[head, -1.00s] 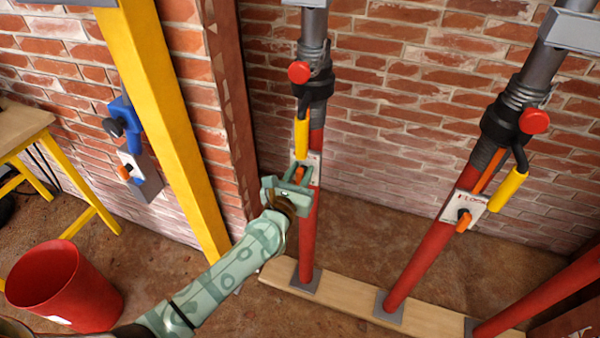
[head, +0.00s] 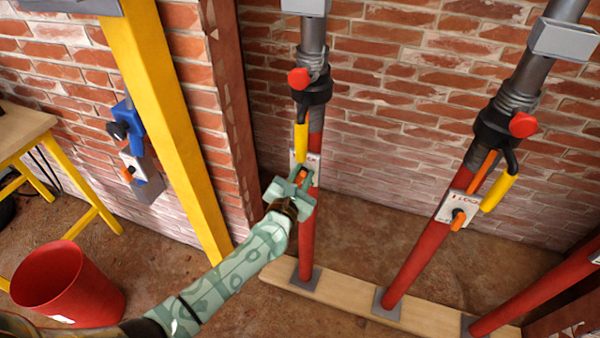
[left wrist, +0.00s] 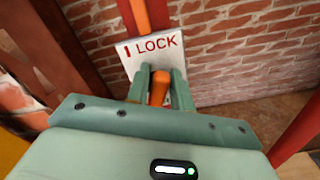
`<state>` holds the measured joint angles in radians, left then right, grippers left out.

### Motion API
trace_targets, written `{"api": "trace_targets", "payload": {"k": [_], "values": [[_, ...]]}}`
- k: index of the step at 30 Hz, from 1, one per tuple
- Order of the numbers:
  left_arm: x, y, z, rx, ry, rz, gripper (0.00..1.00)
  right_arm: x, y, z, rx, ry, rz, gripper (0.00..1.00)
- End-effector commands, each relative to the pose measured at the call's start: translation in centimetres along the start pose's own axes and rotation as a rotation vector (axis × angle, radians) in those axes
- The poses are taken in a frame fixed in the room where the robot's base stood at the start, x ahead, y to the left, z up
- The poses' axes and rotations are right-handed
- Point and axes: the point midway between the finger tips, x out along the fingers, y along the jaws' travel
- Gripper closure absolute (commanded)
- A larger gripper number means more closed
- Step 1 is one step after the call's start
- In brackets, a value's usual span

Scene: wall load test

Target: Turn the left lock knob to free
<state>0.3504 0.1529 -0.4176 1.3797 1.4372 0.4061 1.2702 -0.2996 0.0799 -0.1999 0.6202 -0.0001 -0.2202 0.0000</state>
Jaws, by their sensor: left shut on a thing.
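The left lock knob (left wrist: 160,88) is orange and sits on a white plate (left wrist: 152,48) marked "LOCK" with a red bar. The plate is on the left red prop (head: 307,235). My left gripper (head: 299,180) is at this knob, its green fingers on both sides of it; it also shows in the left wrist view (left wrist: 161,88). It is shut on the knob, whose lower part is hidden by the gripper. The lower part of the plate is hidden too. My right gripper is not in view.
A yellow handle (head: 301,142) and red knob (head: 298,78) are just above my left gripper. A second prop (head: 412,260) with its own orange knob (head: 458,219) stands to the right. A yellow post (head: 165,120) and red bucket (head: 68,285) are left.

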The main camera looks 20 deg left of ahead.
Motion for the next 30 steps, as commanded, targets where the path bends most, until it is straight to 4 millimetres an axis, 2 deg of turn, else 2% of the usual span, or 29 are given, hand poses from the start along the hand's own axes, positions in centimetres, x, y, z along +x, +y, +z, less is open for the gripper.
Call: {"api": "trace_targets", "payload": {"k": [30], "values": [[-0.1, -1.1, -0.5, 0.926, 0.001, -0.003, 1.0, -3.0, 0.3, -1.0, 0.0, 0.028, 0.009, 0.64]]}}
